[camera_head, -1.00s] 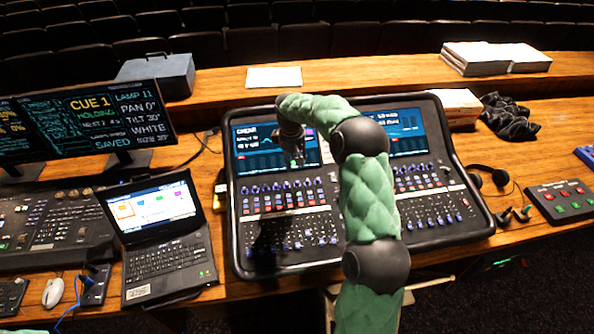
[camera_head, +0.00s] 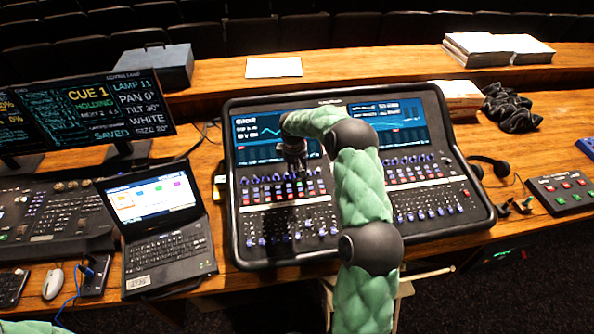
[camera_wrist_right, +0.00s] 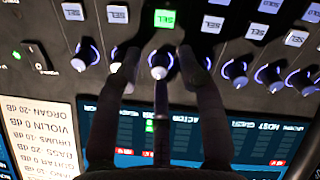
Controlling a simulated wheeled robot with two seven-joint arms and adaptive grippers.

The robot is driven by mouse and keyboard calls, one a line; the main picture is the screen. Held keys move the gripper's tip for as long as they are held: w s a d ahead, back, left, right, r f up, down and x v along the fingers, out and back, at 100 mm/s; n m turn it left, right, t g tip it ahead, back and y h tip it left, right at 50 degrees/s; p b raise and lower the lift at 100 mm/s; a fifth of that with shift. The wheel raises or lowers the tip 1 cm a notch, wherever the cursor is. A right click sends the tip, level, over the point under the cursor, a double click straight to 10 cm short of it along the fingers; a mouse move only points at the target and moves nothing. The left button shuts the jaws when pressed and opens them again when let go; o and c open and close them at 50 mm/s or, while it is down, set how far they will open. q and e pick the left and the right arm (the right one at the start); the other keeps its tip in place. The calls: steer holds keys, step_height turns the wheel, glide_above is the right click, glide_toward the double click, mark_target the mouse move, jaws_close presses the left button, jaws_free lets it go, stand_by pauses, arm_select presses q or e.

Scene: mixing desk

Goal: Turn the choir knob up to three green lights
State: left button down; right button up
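The mixing console (camera_head: 240,225) stands mid-desk with two screens and rows of knobs and buttons. My right gripper (camera_head: 296,168) is over the knob row below its left screen. In the right wrist view the right gripper's (camera_wrist_right: 160,58) dark fingers are spread around one knob (camera_wrist_right: 160,67) with a white top and bluish glow. I cannot tell whether they touch it. The SEL button (camera_wrist_right: 165,18) beside this knob is lit green; neighbouring ones are white. The channel name at this knob is hidden by the fingers. My left gripper is not in view.
Neighbouring knobs (camera_wrist_right: 235,72) sit close on both sides of the fingers. A laptop (camera_head: 165,235) and a lighting desk (camera_head: 50,220) are left of the console. A headset (camera_head: 490,165) and a button box (camera_head: 562,192) are on the right.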

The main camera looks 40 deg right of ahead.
jaws_close()
steer(key=shift+m, duration=0.3)
steer(key=shift+m+b, duration=0.4)
steer(key=shift+m, duration=2.2)
jaws_free()
